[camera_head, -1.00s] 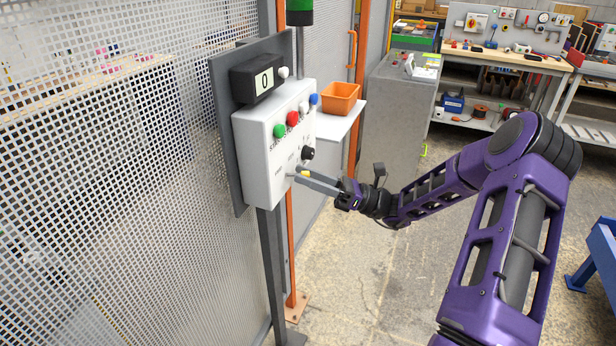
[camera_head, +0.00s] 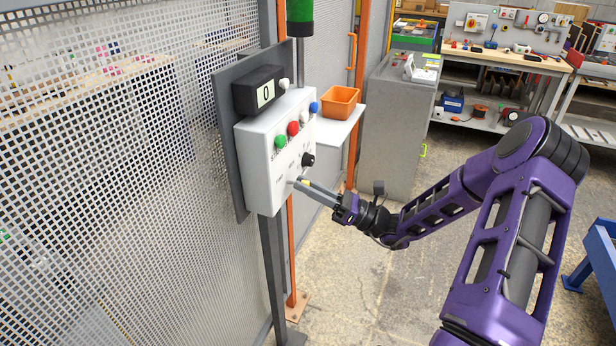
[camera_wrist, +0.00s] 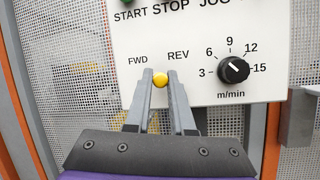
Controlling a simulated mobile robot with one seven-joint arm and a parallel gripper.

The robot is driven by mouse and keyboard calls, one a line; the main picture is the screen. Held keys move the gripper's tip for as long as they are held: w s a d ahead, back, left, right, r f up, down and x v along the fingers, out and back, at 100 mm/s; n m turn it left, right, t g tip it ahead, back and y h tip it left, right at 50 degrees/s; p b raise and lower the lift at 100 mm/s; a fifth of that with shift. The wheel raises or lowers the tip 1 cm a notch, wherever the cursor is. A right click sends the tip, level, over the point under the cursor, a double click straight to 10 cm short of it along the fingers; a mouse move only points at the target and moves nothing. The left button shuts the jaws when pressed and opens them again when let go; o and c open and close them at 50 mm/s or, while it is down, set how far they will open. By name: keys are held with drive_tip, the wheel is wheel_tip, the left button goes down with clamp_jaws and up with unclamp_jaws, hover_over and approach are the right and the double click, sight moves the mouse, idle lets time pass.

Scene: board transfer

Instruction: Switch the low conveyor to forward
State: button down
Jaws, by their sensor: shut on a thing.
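A white control box (camera_head: 262,185) is mounted on a grey plate beside the mesh fence. Its lower front has a switch with a yellow tip (camera_wrist: 160,80), between the printed words FWD on the left and REV on the right. My gripper (camera_wrist: 160,76) has its two fingers closed around this switch, one on each side of the tip. The fingers hide the switch's lower part, so its exact setting is hard to tell. In the head view my gripper (camera_head: 298,182) reaches the box from the right. The display (camera_head: 265,93) above the box reads 0.
A black m/min dial (camera_wrist: 233,69) sits right of the switch. Green (camera_head: 280,141), red (camera_head: 293,128) and blue (camera_head: 314,108) buttons are above. An orange bin (camera_head: 341,101) stands on a shelf behind the box.

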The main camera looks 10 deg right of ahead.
drive_tip(key=m+t+h+p, duration=0.1)
drive_tip(key=m+t+h, duration=0.1)
drive_tip(key=t, duration=0.1)
drive_tip(key=s+a+m+t+h+p, duration=0.1)
drive_tip(key=t+h, duration=0.1)
drive_tip(key=shift+s+r+p, duration=0.1)
drive_tip(key=shift+p, duration=0.25)
drive_tip(key=shift+s+a+m+t+h, duration=0.1)
drive_tip(key=shift+a+m+t+h, duration=0.05)
drive_tip(key=shift+m+t+h, duration=0.65)
drive_tip(key=shift+s+a+m+t+h, duration=0.15)
drive_tip(key=shift+m+t+h, duration=0.35)
drive_tip(key=shift+h, duration=0.5)
drive_tip(key=shift+s+a+m+t+h, duration=0.1)
drive_tip(key=shift+m+t+h, duration=0.4)
drive_tip(key=shift+t+h, duration=0.35)
drive_tip(key=shift+h, duration=0.25)
drive_tip(key=c, duration=0.8)
unclamp_jaws()
drive_tip(key=shift+s, duration=0.1)
drive_tip(key=b+v, duration=0.1)
drive_tip(key=v, duration=1.6)
drive_tip(key=shift+d+f+b, duration=0.15)
drive_tip(key=shift+f+b, duration=0.1)
drive_tip(key=shift+b, duration=0.05)
